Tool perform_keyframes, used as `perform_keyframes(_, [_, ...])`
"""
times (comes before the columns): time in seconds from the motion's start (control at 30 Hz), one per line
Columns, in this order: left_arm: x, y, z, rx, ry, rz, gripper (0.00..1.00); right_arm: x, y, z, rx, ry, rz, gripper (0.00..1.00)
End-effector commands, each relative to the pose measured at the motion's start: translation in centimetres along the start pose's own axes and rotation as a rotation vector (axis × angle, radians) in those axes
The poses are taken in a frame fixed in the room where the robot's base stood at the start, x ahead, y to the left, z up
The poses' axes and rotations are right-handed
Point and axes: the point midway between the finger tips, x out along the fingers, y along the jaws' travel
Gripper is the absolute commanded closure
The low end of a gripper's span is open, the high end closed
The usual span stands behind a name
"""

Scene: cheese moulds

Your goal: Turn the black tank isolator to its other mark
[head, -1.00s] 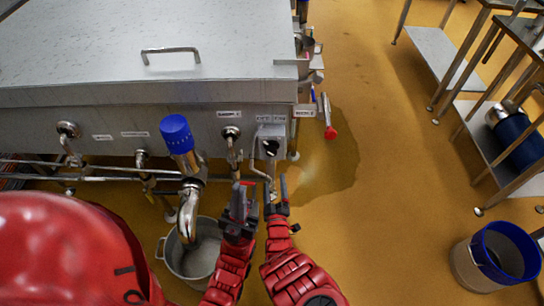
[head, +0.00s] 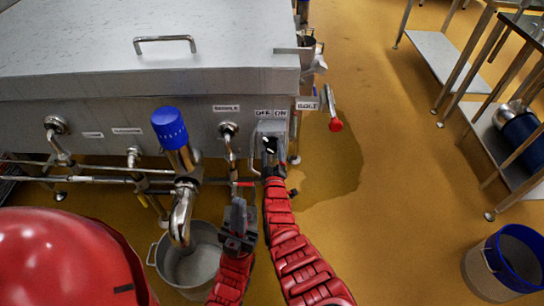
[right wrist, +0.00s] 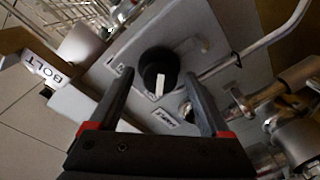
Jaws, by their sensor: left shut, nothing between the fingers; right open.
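The black isolator knob (right wrist: 158,68) is on a grey box (head: 278,128) on the tank's front. In the right wrist view its white pointer slants toward the bottom. In the head view OFF and ON labels (head: 270,113) sit above the box; which mark the pointer meets I cannot tell. My right gripper (right wrist: 159,76) is open, one fingertip to each side of the knob, with gaps visible. In the head view my right gripper (head: 269,160) partly hides the knob. My left gripper (head: 238,207) is shut and empty, lower left of the box.
A blue-capped steel pipe (head: 170,128) and valves stand left of the box. A metal pot (head: 195,265) is below. A red-ended lever (head: 335,124) juts out at the tank's right, near a BOLT label (head: 307,104). Wet floor lies right; a blue-rimmed bucket (head: 505,262) stands farther right.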

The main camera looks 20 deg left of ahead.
Motion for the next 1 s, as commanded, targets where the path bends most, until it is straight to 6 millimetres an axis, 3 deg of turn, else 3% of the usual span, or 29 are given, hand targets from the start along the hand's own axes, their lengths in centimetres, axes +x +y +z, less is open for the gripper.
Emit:
perform_keyframes(0.2, [0.04, 0.00, -0.01, 0.000, 0.000, 0.000, 1.00, -0.01, 0.02, 0.02, 0.000, -0.001, -0.001, 0.19])
perform_keyframes(0.67, [0.04, 0.00, 0.00, 0.000, 0.000, 0.000, 1.00, -0.04, -0.02, 0.08, 0.000, -0.002, -0.001, 1.00])
perform_keyframes(1.0, [0.04, 0.00, -0.01, 0.000, 0.000, 0.000, 1.00, -0.05, 0.03, 0.21, 0.045, -0.001, 0.002, 1.00])
